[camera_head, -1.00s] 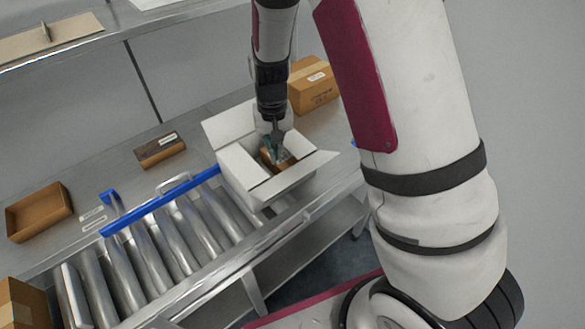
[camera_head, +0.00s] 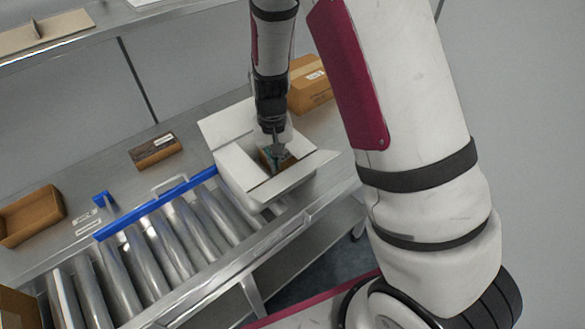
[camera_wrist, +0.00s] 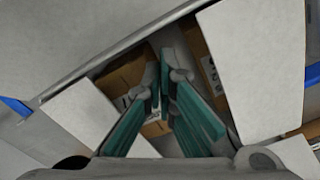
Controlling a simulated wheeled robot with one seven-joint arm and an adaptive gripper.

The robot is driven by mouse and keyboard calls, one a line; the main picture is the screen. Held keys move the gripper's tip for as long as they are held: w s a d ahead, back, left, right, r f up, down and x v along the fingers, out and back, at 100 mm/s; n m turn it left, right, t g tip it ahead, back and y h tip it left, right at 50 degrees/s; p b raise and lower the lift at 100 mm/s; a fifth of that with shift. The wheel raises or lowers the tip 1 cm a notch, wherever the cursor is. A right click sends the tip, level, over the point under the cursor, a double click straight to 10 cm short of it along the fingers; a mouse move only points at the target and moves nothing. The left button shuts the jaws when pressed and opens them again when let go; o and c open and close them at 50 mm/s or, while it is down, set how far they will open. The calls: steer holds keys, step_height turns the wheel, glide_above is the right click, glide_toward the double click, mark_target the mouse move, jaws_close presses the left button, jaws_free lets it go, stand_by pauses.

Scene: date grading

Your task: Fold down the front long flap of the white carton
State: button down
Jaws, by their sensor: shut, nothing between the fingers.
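The white carton (camera_head: 235,180) stands open on the bench at the end of the roller conveyor, with brown boxes (camera_wrist: 125,78) inside. Its front long flap (camera_head: 296,178) juts outward on the near side in the head view, apart from my gripper. Another flap (camera_head: 226,122) stands raised at the back. My gripper (camera_head: 279,153) points down into the carton's opening, shut and empty. In the wrist view its teal-padded fingers converge over the boxes, between a white panel at left (camera_wrist: 95,108) and one at right (camera_wrist: 258,65). I cannot tell whether the fingertips touch a box.
A blue rail (camera_head: 160,204) runs along the rollers up to the carton. A closed brown box (camera_head: 310,92) stands behind the carton. A small dark-topped box (camera_head: 154,151) and an open brown tray (camera_head: 32,215) lie to the left.

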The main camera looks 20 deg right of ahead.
steer(key=shift+r, duration=0.1)
stand_by(0.3)
step_height(320, 180, up, 11)
steer(key=p, duration=0.5)
stand_by(0.4)
